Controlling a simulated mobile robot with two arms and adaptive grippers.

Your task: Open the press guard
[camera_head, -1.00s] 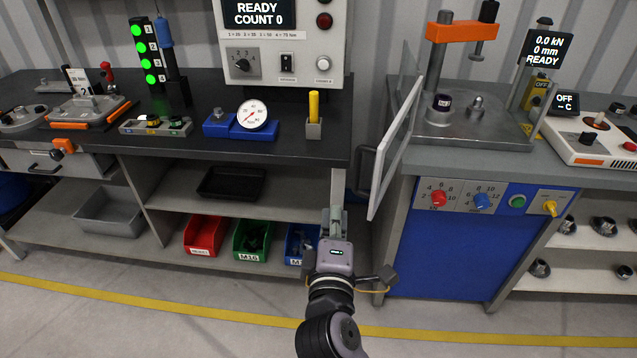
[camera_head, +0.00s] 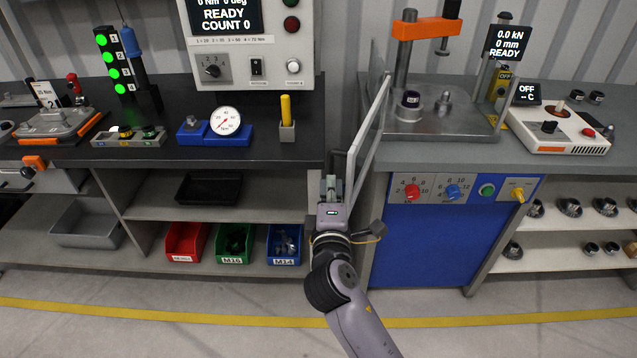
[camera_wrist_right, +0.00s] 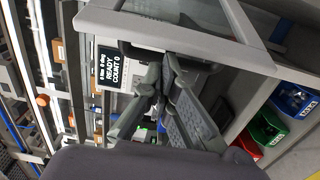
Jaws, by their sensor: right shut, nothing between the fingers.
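The press guard (camera_head: 368,130) is a clear panel in a grey frame at the left side of the press (camera_head: 430,115). It stands swung out toward me, seen nearly edge-on. My right gripper (camera_head: 331,184) is at the guard's near lower edge, on its left side. Its fingers are shut with nothing between them. In the right wrist view, the fingers (camera_wrist_right: 165,82) lie close to the guard frame (camera_wrist_right: 245,38) and its dark handle (camera_wrist_right: 140,50). I cannot tell whether they touch. My left gripper is not in view.
The left bench (camera_head: 290,150) carries a dial gauge (camera_head: 226,121) and a yellow pin in a holder (camera_head: 286,110). Red, green and blue bins (camera_head: 285,243) sit below. The blue press cabinet (camera_head: 430,235) stands to the right. The floor in front is clear.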

